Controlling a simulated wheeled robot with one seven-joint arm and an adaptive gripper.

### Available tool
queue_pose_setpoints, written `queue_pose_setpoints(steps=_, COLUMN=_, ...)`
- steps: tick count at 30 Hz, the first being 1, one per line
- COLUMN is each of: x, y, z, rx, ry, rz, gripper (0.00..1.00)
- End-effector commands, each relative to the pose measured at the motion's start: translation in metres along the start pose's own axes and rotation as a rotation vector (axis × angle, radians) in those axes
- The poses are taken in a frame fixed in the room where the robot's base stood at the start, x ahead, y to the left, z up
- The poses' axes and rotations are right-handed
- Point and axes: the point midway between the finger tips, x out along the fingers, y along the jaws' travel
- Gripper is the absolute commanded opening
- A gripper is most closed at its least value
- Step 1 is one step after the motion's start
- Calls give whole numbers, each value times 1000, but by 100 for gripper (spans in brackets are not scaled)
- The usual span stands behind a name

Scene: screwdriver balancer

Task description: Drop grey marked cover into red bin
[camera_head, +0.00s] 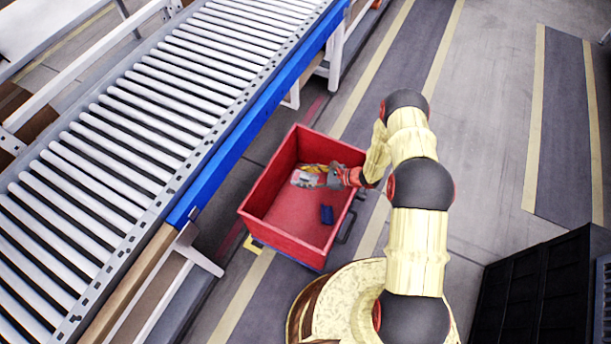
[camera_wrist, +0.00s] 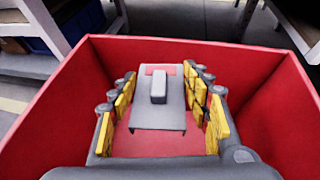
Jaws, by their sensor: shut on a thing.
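The grey cover (camera_wrist: 158,118) has a raised grey block on top and a red mark at its far end. It sits between the yellow finger pads of my gripper (camera_wrist: 161,90), which is shut on it. In the head view my gripper (camera_head: 317,177) is over the inside of the red bin (camera_head: 268,188), toward its far part, and the cover (camera_head: 303,180) shows at its tips. The red bin's walls (camera_wrist: 262,75) surround the cover in the wrist view. I cannot tell how high the cover is above the bin floor.
A small dark blue object (camera_head: 326,214) lies in the bin. A roller conveyor (camera_head: 150,125) with a blue side rail runs along the bin's left. A black crate (camera_head: 535,290) stands at the lower right. The floor at the upper right is clear.

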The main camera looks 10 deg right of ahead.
Motion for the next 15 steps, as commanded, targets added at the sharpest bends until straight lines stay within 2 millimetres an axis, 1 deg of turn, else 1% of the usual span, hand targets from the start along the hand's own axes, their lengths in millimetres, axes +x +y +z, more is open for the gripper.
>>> queue_pose_setpoints(steps=1, x=4, y=0, z=-8, rx=0, ry=0, rz=0, gripper=23)
queue_pose_setpoints(steps=6, x=12, y=0, z=-25, rx=1, ry=0, rz=-1, gripper=23)
queue_pose_setpoints(steps=10, x=15, y=0, z=-32, rx=0, ry=0, rz=-1, gripper=23)
queue_pose_setpoints(steps=15, x=16, y=-1, z=-32, rx=0, ry=0, rz=-1, gripper=23)
